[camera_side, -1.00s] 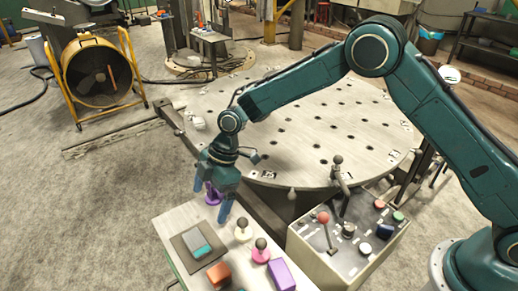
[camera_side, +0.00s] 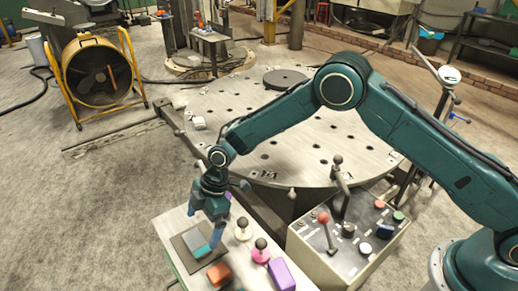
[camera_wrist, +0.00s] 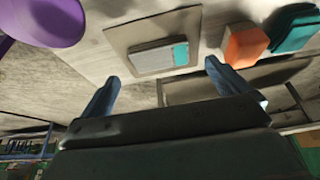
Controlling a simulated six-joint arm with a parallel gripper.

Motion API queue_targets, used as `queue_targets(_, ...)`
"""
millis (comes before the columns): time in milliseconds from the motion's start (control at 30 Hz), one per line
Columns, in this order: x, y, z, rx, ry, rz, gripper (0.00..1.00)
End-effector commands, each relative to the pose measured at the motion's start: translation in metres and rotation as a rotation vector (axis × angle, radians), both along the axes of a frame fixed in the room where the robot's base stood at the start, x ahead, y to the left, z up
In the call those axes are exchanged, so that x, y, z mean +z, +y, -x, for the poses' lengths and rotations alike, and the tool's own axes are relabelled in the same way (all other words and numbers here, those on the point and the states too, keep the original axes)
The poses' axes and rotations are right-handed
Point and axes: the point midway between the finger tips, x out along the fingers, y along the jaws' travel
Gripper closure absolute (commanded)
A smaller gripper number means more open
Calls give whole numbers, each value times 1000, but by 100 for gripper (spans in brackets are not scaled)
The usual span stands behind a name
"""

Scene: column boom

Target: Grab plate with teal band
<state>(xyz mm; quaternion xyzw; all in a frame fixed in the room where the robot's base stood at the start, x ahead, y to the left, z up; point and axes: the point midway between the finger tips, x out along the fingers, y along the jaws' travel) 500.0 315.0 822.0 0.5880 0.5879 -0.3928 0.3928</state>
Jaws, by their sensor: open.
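The plate with the teal band (camera_wrist: 150,57) is a small grey block with a teal end, lying on a flat brown-grey pad (camera_wrist: 120,38) in the wrist view. In the side view the plate (camera_side: 203,250) lies on the pad (camera_side: 180,246) near the table's left edge, partly hidden by my gripper. My gripper (camera_side: 203,233) points down just above the plate. In the wrist view my gripper (camera_wrist: 160,85) is open, its two blue fingers wide apart with the plate seen between and beyond them. Nothing is between the fingers; the exact height gap is unclear.
An orange block (camera_side: 218,273) stands close to the pad, with a teal object (camera_wrist: 293,28) beyond it in the wrist view. A purple block (camera_side: 281,274) and knobbed pieces (camera_side: 261,251) stand to the right. A control box (camera_side: 350,240) with levers adjoins the table.

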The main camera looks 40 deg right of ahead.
Motion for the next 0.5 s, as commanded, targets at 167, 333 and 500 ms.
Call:
queue_targets(167, -16, 7, 0, 2, 1, 0, 0)
queue_targets(333, -33, 15, 0, 2, 1, 1, 0)
queue_targets(500, -43, 19, 0, 0, -1, 1, 0)
